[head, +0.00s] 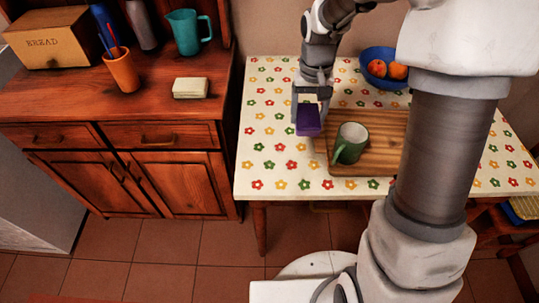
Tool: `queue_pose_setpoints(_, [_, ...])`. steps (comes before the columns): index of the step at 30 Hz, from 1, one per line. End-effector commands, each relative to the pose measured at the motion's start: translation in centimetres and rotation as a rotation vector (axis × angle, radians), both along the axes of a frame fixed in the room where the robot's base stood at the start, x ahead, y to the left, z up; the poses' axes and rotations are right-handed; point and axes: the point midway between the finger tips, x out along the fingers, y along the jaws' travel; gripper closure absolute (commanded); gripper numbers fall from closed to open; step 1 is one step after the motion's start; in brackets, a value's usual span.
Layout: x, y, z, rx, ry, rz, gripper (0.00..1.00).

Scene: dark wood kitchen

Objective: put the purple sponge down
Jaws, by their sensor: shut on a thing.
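The purple sponge (308,120) is between the fingers of my gripper (310,105), over the flower-patterned table (265,170), just left of the wooden board. My gripper points down and is shut on the sponge. I cannot tell whether the underside of the sponge touches the tabletop or hangs a little above it.
A green mug (350,143) stands on the wooden board (375,158), close to the right of the sponge. A blue bowl (383,68) with orange fruit is at the back. The table's left side and front left are clear. A dark wood cabinet (170,135) stands left of the table.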

Motion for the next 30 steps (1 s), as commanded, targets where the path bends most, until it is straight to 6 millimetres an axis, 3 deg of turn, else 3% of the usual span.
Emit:
queue_pose_setpoints(6, [-1.5,5.0,-3.4,0.000,0.003,0.009,0.72])
queue_pose_setpoints(12, [-2.4,8.5,-5.5,-0.001,0.003,0.005,0.72])
queue_pose_setpoints(19, [-2.7,9.6,-6.5,0.000,0.001,0.001,0.72])
queue_pose_setpoints(27, [-2.7,9.5,-10.1,0.000,0.002,0.001,0.72])
queue_pose_setpoints(30, [-2.7,9.5,-10.0,0.000,0.001,0.001,0.72])
